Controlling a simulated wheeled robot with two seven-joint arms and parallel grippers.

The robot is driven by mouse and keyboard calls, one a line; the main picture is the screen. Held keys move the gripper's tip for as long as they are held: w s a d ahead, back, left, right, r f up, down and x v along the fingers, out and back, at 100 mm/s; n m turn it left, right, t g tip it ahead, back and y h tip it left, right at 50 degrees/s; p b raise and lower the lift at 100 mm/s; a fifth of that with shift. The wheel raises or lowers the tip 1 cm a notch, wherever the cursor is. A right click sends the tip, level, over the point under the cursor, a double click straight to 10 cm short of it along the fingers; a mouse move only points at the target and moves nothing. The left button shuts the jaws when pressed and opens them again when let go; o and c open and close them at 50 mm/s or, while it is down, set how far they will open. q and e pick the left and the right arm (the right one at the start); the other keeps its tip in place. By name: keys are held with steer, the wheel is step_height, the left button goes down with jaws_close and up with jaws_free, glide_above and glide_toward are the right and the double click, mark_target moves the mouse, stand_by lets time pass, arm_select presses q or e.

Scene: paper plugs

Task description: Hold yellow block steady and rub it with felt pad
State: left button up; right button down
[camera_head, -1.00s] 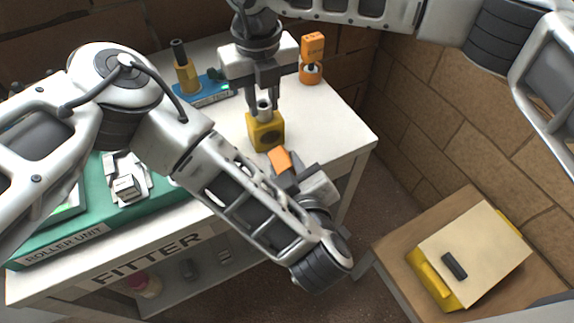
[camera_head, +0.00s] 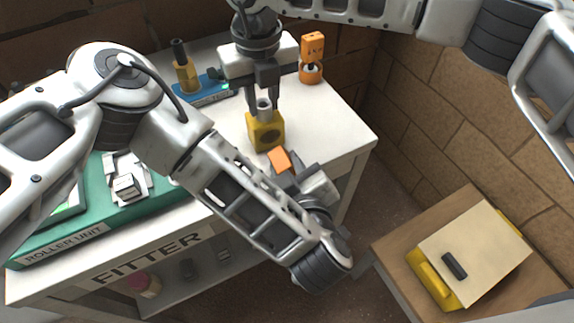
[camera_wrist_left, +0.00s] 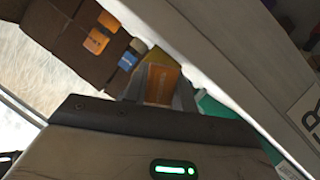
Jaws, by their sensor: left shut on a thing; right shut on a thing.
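The yellow block (camera_head: 266,132) stands on the white bench top, with a dark round mark on its front face and a grey cylinder (camera_head: 264,108) on top. My right gripper (camera_head: 263,98) comes down from above and is shut on the grey cylinder of the block. My left gripper (camera_head: 284,166) is shut on an orange pad (camera_head: 279,159), which appears to be the felt pad. The pad is close to the block's lower front; I cannot tell whether they touch. In the left wrist view the pad (camera_wrist_left: 160,84) sits between the fingers, with part of the yellow block (camera_wrist_left: 157,56) behind it.
A blue tray (camera_head: 206,93) with a yellow bottle (camera_head: 187,76) and an orange stand (camera_head: 312,50) are at the back. A green roller unit (camera_head: 85,225) is at left. A wooden side table (camera_head: 392,248) holds a cream-topped box (camera_head: 480,245). The brick wall is close.

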mark_target(274, 151)
stand_by(0.4)
arm_select(q)
steer(key=shift+w+a, duration=0.25)
steer(key=shift+a, duration=0.65)
steer(key=shift+w+a, duration=0.2)
steer(key=shift+a, duration=0.7)
steer(key=shift+w+a, duration=0.15)
steer(key=shift+w, duration=0.4)
steer(key=shift+w+a, duration=0.15)
steer(key=shift+w, duration=0.35)
stand_by(0.4)
steer(key=shift+d, duration=0.1)
steer(key=shift+w+d+r, duration=0.1)
steer(key=shift+w+d, duration=0.15)
steer(key=shift+d, duration=0.25)
steer(key=shift+w+d, duration=0.25)
steer(key=shift+d, duration=0.25)
steer(key=shift+w+d, duration=0.25)
steer(key=shift+d, duration=0.7)
steer(key=shift+w+d, duration=0.25)
steer(key=shift+d, duration=0.65)
steer(key=shift+a, duration=0.15)
